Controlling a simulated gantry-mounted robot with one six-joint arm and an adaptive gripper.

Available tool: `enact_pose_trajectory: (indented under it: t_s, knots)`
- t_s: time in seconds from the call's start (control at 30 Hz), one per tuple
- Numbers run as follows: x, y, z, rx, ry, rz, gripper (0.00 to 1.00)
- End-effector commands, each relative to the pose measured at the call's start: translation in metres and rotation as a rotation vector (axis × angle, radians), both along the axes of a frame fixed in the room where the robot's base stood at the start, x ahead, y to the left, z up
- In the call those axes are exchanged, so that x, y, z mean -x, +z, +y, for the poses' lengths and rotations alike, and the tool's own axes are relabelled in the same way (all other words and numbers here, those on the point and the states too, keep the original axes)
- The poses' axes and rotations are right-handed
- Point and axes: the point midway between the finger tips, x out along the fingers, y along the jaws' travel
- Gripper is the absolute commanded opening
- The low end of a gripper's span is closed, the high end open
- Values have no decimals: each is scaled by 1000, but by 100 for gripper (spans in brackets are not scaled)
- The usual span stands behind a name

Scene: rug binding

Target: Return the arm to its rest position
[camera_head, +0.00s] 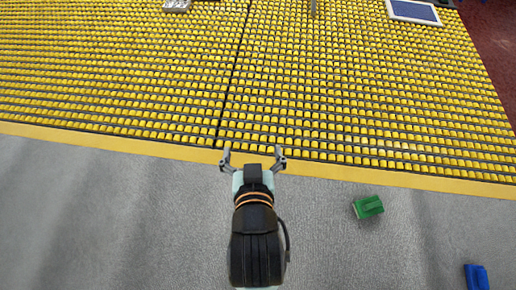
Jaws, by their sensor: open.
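My gripper (252,156) shows in the head view at the lower middle, at the end of my black and pale arm. Its two fingers are spread apart, and nothing shows between them. The fingertips appear over the plain yellow border strip (90,139), between the grey surface and the yellow bumpy mat (350,90). How high the gripper is above the surface I cannot tell.
A green block (368,207) lies on the grey surface (130,220) to the right of my gripper. A blue object (476,277) is at the lower right. A framed blue panel (414,12) and a grey object (177,5) lie at the far edge. The grey surface on the left is clear.

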Motion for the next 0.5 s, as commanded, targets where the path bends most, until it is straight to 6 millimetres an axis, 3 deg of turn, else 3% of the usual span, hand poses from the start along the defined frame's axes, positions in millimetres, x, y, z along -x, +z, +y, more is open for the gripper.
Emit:
enact_pose_trajectory:
  t_s: [0.27, 0.37, 0.5]
  knots:
    - [-1, 6, -1, 1, 0, 2, 100]
    - [-1, 29, -1, 1, 0, 2, 100]
    - [-1, 87, -2, 0, -3, 3, 100]
